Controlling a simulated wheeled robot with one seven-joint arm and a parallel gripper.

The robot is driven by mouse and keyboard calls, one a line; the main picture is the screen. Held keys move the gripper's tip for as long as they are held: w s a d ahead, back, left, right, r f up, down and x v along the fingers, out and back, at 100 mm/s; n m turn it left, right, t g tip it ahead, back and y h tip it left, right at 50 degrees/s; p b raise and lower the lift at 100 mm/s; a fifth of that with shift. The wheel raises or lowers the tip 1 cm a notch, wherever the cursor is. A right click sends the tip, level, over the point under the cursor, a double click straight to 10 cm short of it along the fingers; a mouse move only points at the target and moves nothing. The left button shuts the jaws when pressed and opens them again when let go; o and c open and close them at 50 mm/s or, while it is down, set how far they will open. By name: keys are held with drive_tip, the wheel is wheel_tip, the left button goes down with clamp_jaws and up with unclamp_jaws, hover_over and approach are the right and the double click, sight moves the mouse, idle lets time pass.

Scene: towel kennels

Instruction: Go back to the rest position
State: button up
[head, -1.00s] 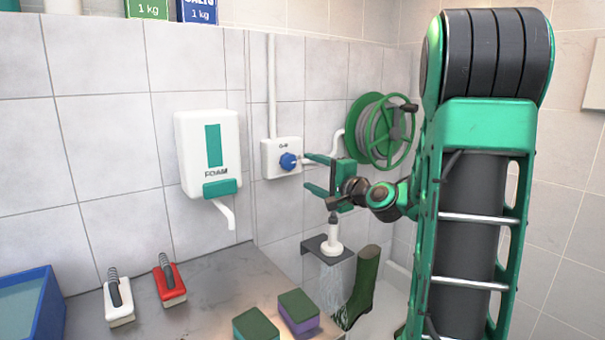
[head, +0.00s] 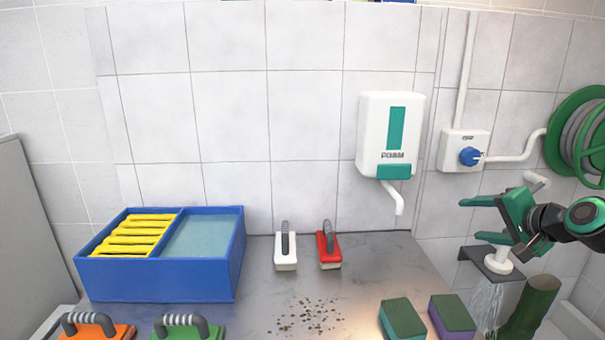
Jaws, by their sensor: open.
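My gripper (head: 484,218) is at the right of the head view. Its two green fingers point left and stand apart, with nothing between them. It is in front of the tiled wall, below the valve box with the blue knob (head: 470,156). A white spray nozzle (head: 498,262) sits at a dark bracket (head: 470,258) just below the gripper, and water sprays down from it. Whether the gripper touches the nozzle cannot be told.
A blue bin (head: 160,279) with yellow items and water stands on the left of the counter (head: 262,290). White (head: 286,252) and red (head: 328,250) brushes, two sponges (head: 402,316) and a dirt patch (head: 305,318) lie there. A foam dispenser (head: 388,135) hangs above. A hose reel (head: 575,140) is at right.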

drive_tip(key=s+f+n+g, duration=0.1)
drive_tip(key=s+f+g, duration=0.2)
drive_tip(key=s, duration=0.7)
drive_tip(key=s+a+f+n+g+h, duration=0.1)
drive_tip(key=s+g, duration=0.4)
drive_tip(key=s, duration=0.6)
drive_tip(key=s+f+n+g, duration=0.3)
drive_tip(key=s+f+g, duration=0.1)
drive_tip(key=s, duration=0.6)
drive_tip(key=shift+s+a+f+h, duration=0.25)
drive_tip(key=shift+a+f+h, duration=0.1)
drive_tip(key=shift+f+h, duration=0.05)
drive_tip(key=shift+w+f, duration=0.25)
drive_tip(key=shift+w, duration=0.4)
drive_tip(key=shift+d, duration=0.1)
